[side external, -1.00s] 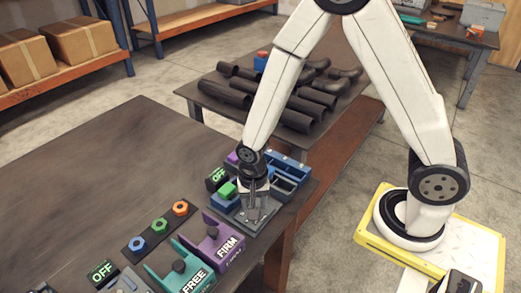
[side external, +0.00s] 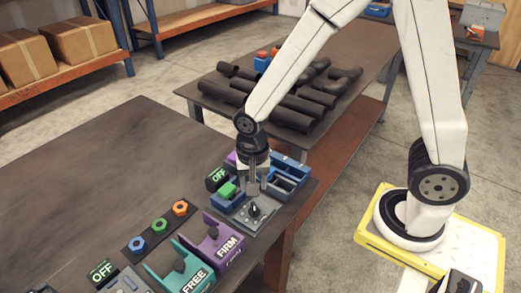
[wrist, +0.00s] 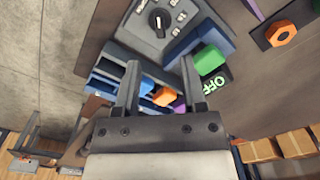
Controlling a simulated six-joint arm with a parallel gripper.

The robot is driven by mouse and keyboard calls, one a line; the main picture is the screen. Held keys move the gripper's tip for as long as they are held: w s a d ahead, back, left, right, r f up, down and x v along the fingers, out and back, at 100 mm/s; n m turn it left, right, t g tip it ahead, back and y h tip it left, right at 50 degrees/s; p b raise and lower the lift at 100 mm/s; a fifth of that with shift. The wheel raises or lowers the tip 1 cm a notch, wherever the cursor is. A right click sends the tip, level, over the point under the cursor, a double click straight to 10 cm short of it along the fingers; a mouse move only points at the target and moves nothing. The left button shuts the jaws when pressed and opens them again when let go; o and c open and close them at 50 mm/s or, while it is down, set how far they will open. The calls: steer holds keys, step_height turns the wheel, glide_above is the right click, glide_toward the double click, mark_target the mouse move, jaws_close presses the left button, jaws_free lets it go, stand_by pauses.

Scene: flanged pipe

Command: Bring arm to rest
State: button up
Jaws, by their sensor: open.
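My gripper (side external: 259,184) is open and empty, pointing down just above the grey panel (side external: 262,222) with a black rotary knob (side external: 254,209). In the wrist view its two fingers (wrist: 158,95) stand apart, and the knob (wrist: 159,19) lies beyond the fingertips, apart from them. My arm reaches over from the yellow-edged base at the right.
Blue bins (side external: 286,172) and a green block (side external: 228,189) sit by the panel. An OFF display (side external: 217,178), purple FIRM fixture (side external: 220,240), teal FREE fixture (side external: 185,265) and coloured nuts (side external: 160,225) are nearby. Dark pipes (side external: 290,105) cover the table behind. The table's left is bare.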

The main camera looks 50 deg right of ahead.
stand_by(0.3)
steer(key=s+d+r+n+t, duration=0.2)
steer(key=s+d+r+n, duration=0.2)
steer(key=d+n, duration=0.3)
steer(key=shift+r+n+t, duration=0.15)
steer(key=shift+n+t, duration=0.15)
steer(key=shift+n, duration=0.7)
steer(key=o, duration=0.4)
steer(key=w+a+f+n+g, duration=0.1)
steer(key=a+n, duration=0.1)
steer(key=n, duration=0.1)
steer(key=w+a+f+n, duration=0.1)
steer(key=a+f+n, duration=0.1)
steer(key=n, duration=0.1)
steer(key=w+a+f+n+g, duration=0.1)
steer(key=w+a+n, duration=0.1)
steer(key=a+n, duration=0.1)
steer(key=shift+f+g, duration=0.2)
steer(key=shift+g, duration=0.1)
